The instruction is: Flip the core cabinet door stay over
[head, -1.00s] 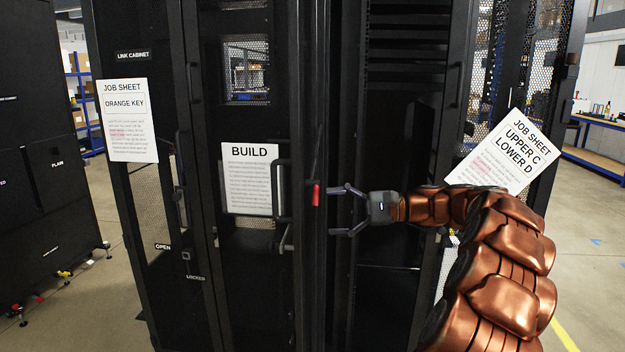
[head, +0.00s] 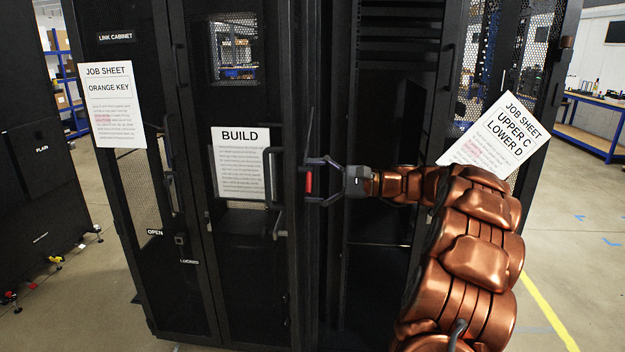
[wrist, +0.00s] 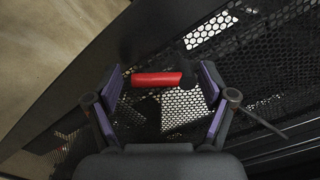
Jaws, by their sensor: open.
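The door stay shows as a red grip (head: 309,181) on the dark upright edge between the BUILD door and the open rack bay. In the wrist view the red grip (wrist: 157,79) lies crosswise between my fingers, with a dark part at its right end. My gripper (head: 312,181) is open, its two fingers above and below the red grip in the head view. In the wrist view my gripper (wrist: 160,92) has a finger at each side of the grip, with a gap at the left end. The stay's pivot is hard to make out.
The BUILD door (head: 281,250) with a handle (head: 268,178) is just left of my gripper. The open rack bay (head: 390,130) is behind my arm. A tilted job sheet (head: 495,135) hangs on the right door. The link cabinet (head: 115,38) stands at left.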

